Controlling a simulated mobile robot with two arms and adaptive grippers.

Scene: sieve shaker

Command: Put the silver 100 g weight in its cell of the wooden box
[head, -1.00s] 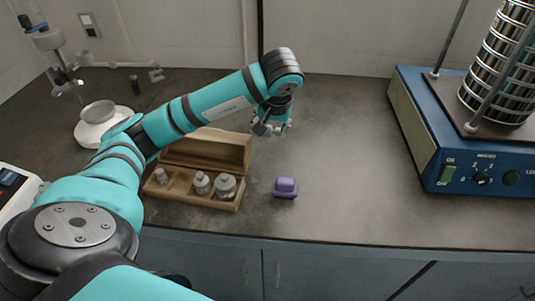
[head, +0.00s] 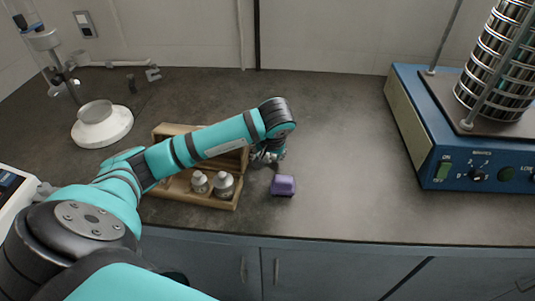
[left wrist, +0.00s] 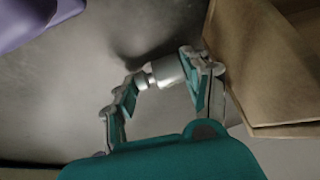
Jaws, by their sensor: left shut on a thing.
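My left gripper (head: 268,156) is just to the right of the wooden box (head: 215,201), low over the bench. In the left wrist view the left gripper (left wrist: 160,78) is shut on the silver weight (left wrist: 166,72), a small cylinder with a narrow neck and knob. The weight lies across between the fingers, beside the wooden box wall (left wrist: 262,60) and apart from it. The box's lid is open at the back. Two silver weights stand in the box, a smaller one (head: 200,182) and a larger one (head: 223,186). My arm hides the box's left part. My right gripper is not in view.
A purple block (head: 283,186) sits on the bench right of the box, near the front edge. The blue sieve shaker (head: 455,150) stands at the right. A white-based stand (head: 100,130) is at the back left. The bench between block and shaker is clear.

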